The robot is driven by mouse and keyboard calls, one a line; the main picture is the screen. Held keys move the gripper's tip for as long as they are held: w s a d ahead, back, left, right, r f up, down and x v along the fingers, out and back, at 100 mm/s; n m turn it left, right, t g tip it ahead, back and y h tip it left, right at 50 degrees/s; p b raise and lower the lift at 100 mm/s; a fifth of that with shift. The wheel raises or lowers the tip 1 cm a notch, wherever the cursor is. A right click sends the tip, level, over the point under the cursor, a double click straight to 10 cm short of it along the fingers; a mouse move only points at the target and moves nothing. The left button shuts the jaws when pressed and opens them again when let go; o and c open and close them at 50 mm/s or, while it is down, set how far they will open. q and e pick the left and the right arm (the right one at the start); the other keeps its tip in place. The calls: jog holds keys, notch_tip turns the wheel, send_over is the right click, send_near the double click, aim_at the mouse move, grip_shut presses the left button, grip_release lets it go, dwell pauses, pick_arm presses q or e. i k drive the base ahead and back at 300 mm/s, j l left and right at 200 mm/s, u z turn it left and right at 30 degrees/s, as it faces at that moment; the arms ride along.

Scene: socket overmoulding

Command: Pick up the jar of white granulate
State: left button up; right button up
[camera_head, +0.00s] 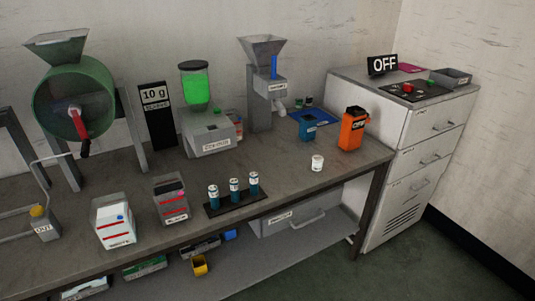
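Neither of my grippers shows.
The workbench (260,218) carries a rack of several blue vials (234,190), a green drum machine (75,103), a dispenser with a green hopper (195,86) and an orange container (352,129). A drawer cabinet (425,150) stands right. Bare bench lies around the white pot.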

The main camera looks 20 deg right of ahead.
aim_at(317, 160)
jog(key=i+l+u, duration=0.15)
jog(key=l+u, duration=0.25)
jog(key=l, duration=0.8)
jog(key=l+u, duration=0.45)
jog(key=l, duration=0.75)
